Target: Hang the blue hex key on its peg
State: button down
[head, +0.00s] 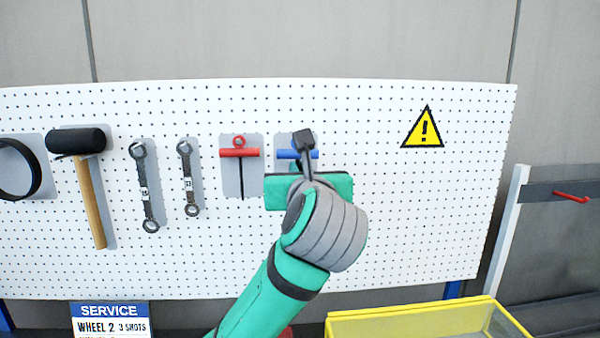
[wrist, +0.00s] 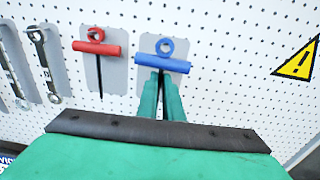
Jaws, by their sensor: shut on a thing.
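The blue hex key (wrist: 165,62) has a T-shaped handle with a ring on top. In the wrist view it is upright in front of a grey outline patch (wrist: 147,85) on the pegboard. My green gripper (wrist: 161,98) is shut on its shaft just below the handle. In the head view only part of the blue handle (head: 287,154) shows, behind my gripper (head: 297,168) and wrist. The peg cannot be made out clearly, and I cannot tell whether the ring is around it or just in front of it.
The red hex key (head: 239,153) hangs just left of the blue one. Two wrenches (head: 146,188) (head: 187,180), a hammer (head: 92,190) and a black ring (head: 20,170) hang further left. The pegboard (head: 420,210) is bare on the right below a warning sign (head: 424,128). A yellow bin (head: 410,316) stands below.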

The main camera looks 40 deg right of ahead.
jog(key=x, duration=0.3)
jog(key=shift+w+d, duration=0.15)
jog(key=shift+w, duration=0.25)
dwell(0.4)
jog(key=shift+d, duration=0.1)
jog(key=shift+s, duration=0.1)
dwell(0.4)
jog(key=c, duration=1.8)
grip_release()
jog(key=shift+c, duration=0.2)
jog(key=v, duration=1)
jog(key=shift+s+a, duration=0.2)
jog(key=shift+s, duration=0.1)
